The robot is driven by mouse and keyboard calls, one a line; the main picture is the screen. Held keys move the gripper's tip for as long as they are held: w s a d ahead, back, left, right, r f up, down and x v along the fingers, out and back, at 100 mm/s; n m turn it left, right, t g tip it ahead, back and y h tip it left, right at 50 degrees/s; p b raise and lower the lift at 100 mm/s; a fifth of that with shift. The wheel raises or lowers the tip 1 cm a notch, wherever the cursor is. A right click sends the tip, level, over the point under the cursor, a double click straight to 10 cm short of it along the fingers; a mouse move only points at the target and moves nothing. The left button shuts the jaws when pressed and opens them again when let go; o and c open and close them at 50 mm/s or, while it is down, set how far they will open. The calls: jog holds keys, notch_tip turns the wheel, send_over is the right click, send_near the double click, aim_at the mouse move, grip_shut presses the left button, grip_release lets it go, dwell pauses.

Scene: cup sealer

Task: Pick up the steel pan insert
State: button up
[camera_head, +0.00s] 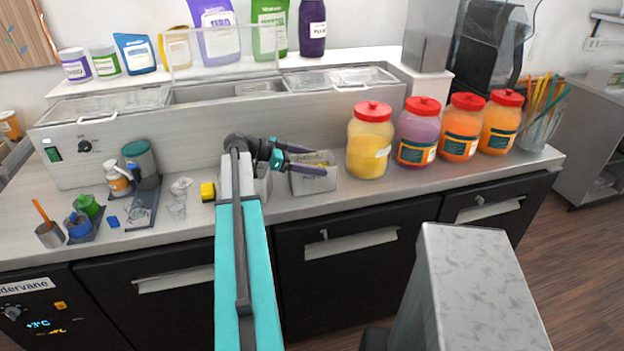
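A small grey box-like steel pan (313,185) stands on the counter near the front edge, with some yellowish contents or a label showing at its top. A second grey box (263,187) is just left of it, mostly hidden behind my arm. I cannot tell for sure which is the steel pan insert. My gripper (320,161) points right, its two dark fingers spread apart and empty. In this view the fingers overlap the top of the right-hand pan; I cannot tell whether they touch it.
Large red-lidded jars (370,140) stand right of the pans. A yellow block (208,191), clear cups (179,198) and a dark tray (143,205) with bottles lie to the left. A long steel prep unit (220,125) runs behind. The front counter edge is close to the pans.

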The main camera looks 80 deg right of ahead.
jog(key=shift+r, duration=0.1)
jog(key=c, duration=1.3)
jog(key=shift+r, duration=0.15)
jog(key=s+a+r+b, duration=0.1)
jog(key=s+a+b, duration=0.1)
jog(key=s+a, duration=0.1)
jog(key=s+a+r+b, duration=0.2)
jog(key=a, duration=0.4)
jog(key=s+a+r+b, duration=0.1)
jog(key=s+a+b, duration=0.1)
jog(key=s+a, duration=0.1)
jog(key=shift+s+a+r, duration=0.15)
jog(key=shift+a, duration=0.25)
jog(key=shift+s+a+r, duration=0.15)
jog(key=shift+a, duration=0.2)
jog(key=shift+s, duration=0.1)
